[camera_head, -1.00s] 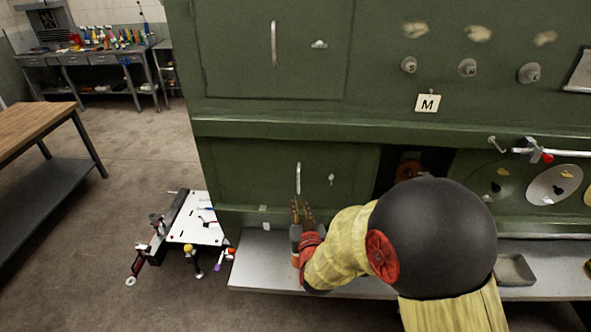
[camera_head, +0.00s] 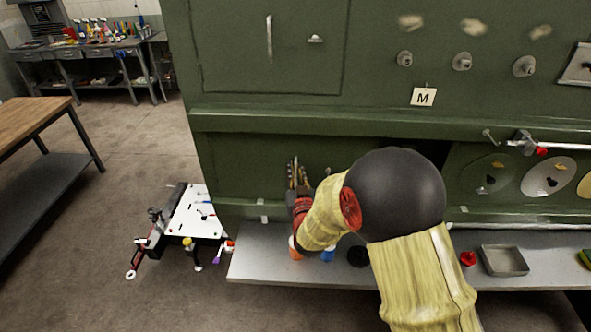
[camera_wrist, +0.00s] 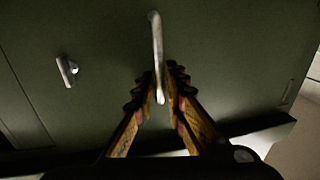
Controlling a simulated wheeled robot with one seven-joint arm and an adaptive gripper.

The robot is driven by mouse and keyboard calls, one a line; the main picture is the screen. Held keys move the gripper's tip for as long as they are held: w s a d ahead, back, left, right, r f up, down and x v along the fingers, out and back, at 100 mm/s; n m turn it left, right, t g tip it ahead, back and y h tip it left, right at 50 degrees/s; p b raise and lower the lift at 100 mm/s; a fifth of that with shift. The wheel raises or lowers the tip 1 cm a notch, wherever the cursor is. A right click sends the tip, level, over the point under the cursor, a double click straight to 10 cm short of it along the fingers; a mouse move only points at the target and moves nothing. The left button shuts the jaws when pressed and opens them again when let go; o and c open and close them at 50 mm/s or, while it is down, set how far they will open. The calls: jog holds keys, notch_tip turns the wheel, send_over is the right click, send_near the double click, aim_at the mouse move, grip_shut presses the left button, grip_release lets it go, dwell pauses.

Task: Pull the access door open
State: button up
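The lower access door (camera_head: 246,172) is a green panel, and it looks closed. Its pale vertical bar handle (camera_wrist: 157,55) shows in the wrist view, with a small latch (camera_wrist: 67,70) to its left. In the head view the handle is largely hidden by my gripper (camera_head: 298,176), which is up against the door. In the wrist view my gripper (camera_wrist: 160,80) has its two fingers apart, one on each side of the handle's lower part. A gap shows there, and contact cannot be told.
A metal ledge (camera_head: 262,262) runs below the door, with a tray (camera_head: 503,261) at right. An upper door (camera_head: 225,55) has its own handle. A white-topped cart (camera_head: 190,222) stands at left. A wooden table (camera_head: 30,122) is farther left, with open floor between.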

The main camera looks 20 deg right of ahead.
grip_shut()
dwell(0.8)
